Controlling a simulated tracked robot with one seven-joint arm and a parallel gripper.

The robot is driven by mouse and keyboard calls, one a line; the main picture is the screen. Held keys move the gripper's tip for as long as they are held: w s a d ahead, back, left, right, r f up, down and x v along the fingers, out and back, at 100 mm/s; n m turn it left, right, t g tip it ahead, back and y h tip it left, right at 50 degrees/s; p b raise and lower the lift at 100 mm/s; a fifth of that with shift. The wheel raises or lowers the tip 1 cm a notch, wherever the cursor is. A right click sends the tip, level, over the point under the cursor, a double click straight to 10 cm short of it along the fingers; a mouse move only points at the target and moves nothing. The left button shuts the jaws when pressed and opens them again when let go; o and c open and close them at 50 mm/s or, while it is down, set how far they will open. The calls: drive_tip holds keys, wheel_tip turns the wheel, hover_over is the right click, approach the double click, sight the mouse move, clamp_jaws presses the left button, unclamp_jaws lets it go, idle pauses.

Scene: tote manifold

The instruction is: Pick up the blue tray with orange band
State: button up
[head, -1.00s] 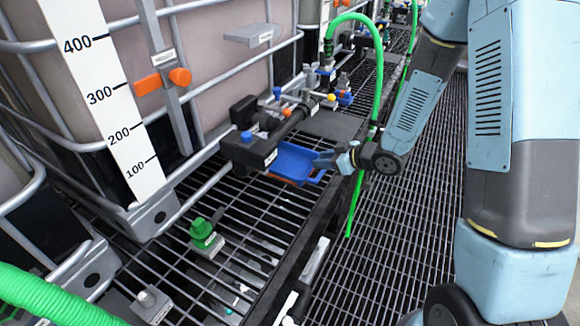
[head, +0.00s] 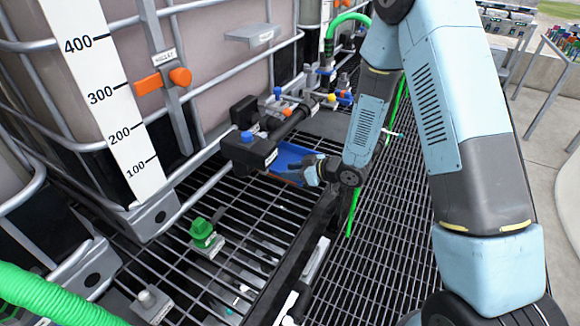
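The blue tray (head: 290,157) lies on the black grating just right of the black manifold block. Its orange band (head: 287,180) shows as a thin strip along the lower front edge. My gripper (head: 304,170) is at the tray's right side, overlapping it in the head view. The gripper hides the tray's right part. The fingers are small and dark here, and I cannot tell whether they are open or shut, or whether they touch the tray.
The black manifold (head: 250,148) with small coloured valves stands close left of the tray. A green valve (head: 203,233) sits on the grating in front. A green hose (head: 352,205) hangs behind my arm. A large caged tank (head: 215,85) stands at the left.

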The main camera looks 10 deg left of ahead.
drive_tip(key=shift+x, duration=2.6)
drive_tip(key=shift+f, duration=0.15)
clamp_jaws()
